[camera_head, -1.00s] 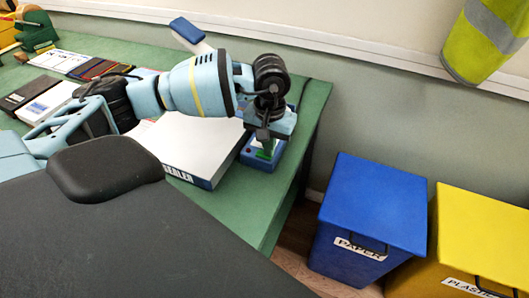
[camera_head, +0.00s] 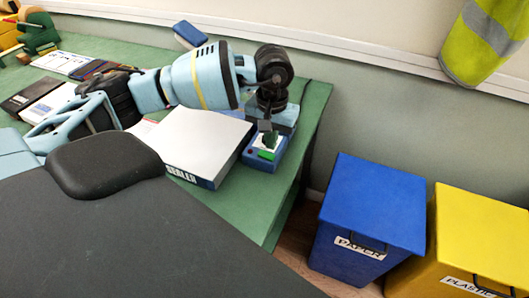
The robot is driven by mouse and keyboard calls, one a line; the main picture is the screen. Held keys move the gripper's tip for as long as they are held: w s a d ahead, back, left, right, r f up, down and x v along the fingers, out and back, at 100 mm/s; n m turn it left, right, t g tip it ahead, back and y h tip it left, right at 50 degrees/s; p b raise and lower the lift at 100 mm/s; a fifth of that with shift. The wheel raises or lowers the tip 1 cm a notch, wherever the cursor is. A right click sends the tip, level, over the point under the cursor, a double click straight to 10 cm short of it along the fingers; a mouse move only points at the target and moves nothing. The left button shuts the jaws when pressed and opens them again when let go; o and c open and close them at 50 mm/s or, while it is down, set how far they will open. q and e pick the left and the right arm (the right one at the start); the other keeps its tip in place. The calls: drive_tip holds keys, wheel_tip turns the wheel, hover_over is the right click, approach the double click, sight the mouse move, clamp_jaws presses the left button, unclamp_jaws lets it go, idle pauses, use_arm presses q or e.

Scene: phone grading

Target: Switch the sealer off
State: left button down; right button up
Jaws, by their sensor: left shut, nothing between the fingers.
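The sealer (camera_head: 203,140) is a white box with a blue front edge lettered "SEALER", on the green table. My left gripper (camera_head: 268,139) points down just over the rocker, shut and empty. Its fingertips overlap the far part of the rocker, and I cannot tell whether they touch it. The gripper hides the back of the switch box. My right gripper is not in view.
The green table (camera_head: 245,215) ends just right of the switch box. A blue paper bin (camera_head: 375,205) and a yellow plastic bin (camera_head: 480,235) stand on the floor beyond. A blue-ended piece (camera_head: 188,34) rises behind my arm. Documents (camera_head: 62,62) lie at the left.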

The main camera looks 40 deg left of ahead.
sight(271, 156)
use_arm(q)
wheel_tip(271, 156, up, 4)
drive_tip(key=shift+f+p, duration=0.1)
drive_tip(key=shift+p, duration=0.4)
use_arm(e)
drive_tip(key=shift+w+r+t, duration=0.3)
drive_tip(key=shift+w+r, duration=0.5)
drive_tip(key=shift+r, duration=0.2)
